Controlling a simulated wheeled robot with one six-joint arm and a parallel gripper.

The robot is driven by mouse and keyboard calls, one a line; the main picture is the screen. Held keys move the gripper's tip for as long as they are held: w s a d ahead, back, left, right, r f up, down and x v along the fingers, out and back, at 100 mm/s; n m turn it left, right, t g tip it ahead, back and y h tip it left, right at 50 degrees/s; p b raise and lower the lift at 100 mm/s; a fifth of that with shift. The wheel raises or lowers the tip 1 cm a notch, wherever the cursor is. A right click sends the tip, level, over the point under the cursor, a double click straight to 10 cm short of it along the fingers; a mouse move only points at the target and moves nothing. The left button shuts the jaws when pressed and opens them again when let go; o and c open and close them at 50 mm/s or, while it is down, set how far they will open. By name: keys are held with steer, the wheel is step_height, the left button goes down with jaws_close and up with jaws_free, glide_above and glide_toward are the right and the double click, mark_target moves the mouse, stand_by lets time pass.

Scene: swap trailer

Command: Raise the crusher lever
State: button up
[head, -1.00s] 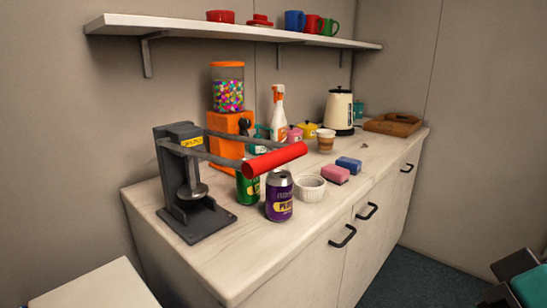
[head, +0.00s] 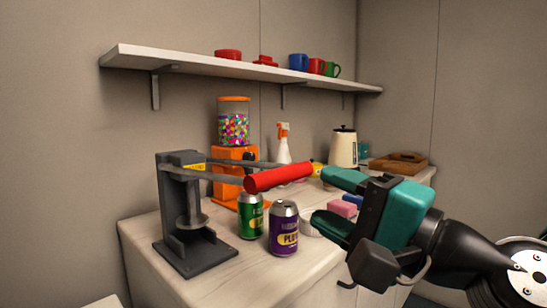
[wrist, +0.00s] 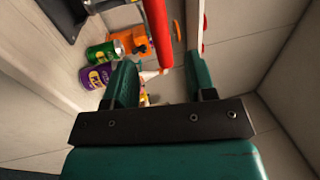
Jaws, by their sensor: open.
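The grey can crusher (head: 193,215) stands at the left end of the counter. Its lever reaches out to the right, roughly level, and ends in a red cylindrical handle (head: 279,177). The handle also shows in the wrist view (wrist: 158,32), just beyond the fingers. My gripper (head: 322,198) has teal fingers, open and empty, to the right of the handle's right end; no contact is visible. In the wrist view my gripper (wrist: 162,78) faces the handle, which lies ahead between the finger lines. Part of the lever's bars is hidden behind the handle.
A green can (head: 250,216) and a purple can (head: 284,228) stand under the handle. An orange candy dispenser (head: 233,130) and a spray bottle (head: 283,147) stand behind. A shelf with mugs (head: 240,68) runs above. A pink block (head: 342,208) sits behind my fingers.

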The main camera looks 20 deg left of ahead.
mark_target(289, 177)
steer(key=p+x, duration=0.3)
steer(key=x, duration=0.7)
steer(key=shift+c, duration=0.5)
jaws_close()
steer(key=shift+p, duration=0.3)
